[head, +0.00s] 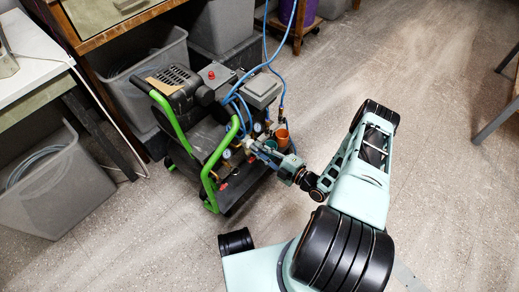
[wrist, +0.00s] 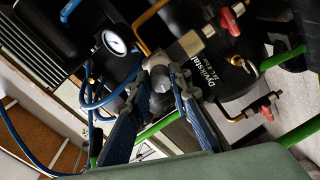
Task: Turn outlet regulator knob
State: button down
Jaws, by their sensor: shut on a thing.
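The outlet regulator knob (wrist: 161,90) is a dark grey cylinder near the middle of the wrist view. My gripper (wrist: 165,73) has a finger on each side of it and is shut on it. In the head view, my gripper (head: 258,149) reaches the front of the compressor (head: 182,80), and the knob cannot be made out there. A pressure gauge (wrist: 116,42) with a white dial is at upper left of the knob in the wrist view. The black tank (wrist: 222,78) with white lettering is to the right. The knob's far side is hidden.
Red-handled valves (wrist: 231,19) (wrist: 268,112) stick out near the tank. A blue hose (head: 268,62) runs up from the fittings. The green handle (head: 218,165) stands left of my gripper. A grey bin (head: 75,190) is farther left. The floor on the right is mostly clear.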

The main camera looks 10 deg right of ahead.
jog(key=shift+s+a+n+t+h+p, duration=0.15)
jog(key=shift+n+p, duration=0.95)
jog(key=shift+n, duration=2.2)
jog(key=shift+w+d+n+t+h+p, duration=0.2)
jog(key=shift+n+p, duration=0.85)
jog(key=shift+n, duration=2.25)
jog(key=shift+s+a+n+t+y+p, duration=0.2)
jog(key=shift+n+p, duration=0.9)
jog(key=shift+n, duration=2.2)
jog(key=c, duration=1.8)
grip_release()
jog(key=shift+o, duration=0.2)
jog(key=shift+r, duration=0.1)
notch_tip(320, 180, up, 10)
